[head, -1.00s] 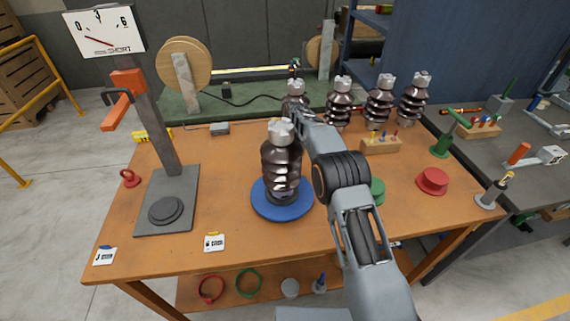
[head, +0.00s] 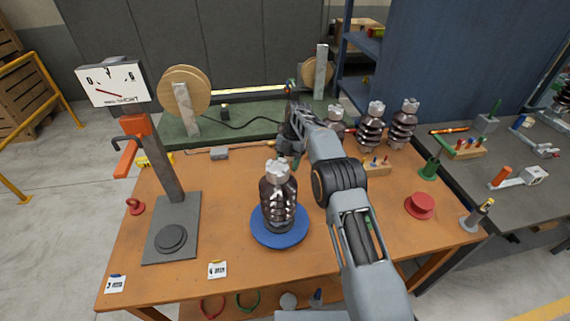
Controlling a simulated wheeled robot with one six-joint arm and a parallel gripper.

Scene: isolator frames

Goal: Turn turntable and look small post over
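A brown ribbed post (head: 279,200) with a pale metal cap stands upright on the blue turntable (head: 262,238), near the middle of the bench. More brown posts stand at the back right: one (head: 335,119), another (head: 372,127) and a third (head: 404,122). A further dark post (head: 287,145) is mostly hidden behind my gripper. My gripper (head: 293,122) is beyond the turntable post, close to that hidden post. Its fingers blend with what is behind, so I cannot tell whether they are open or touching it.
A grey stand (head: 170,228) with a dial sign (head: 113,84) and orange clamp rises at the left. Left-centre bench is clear.

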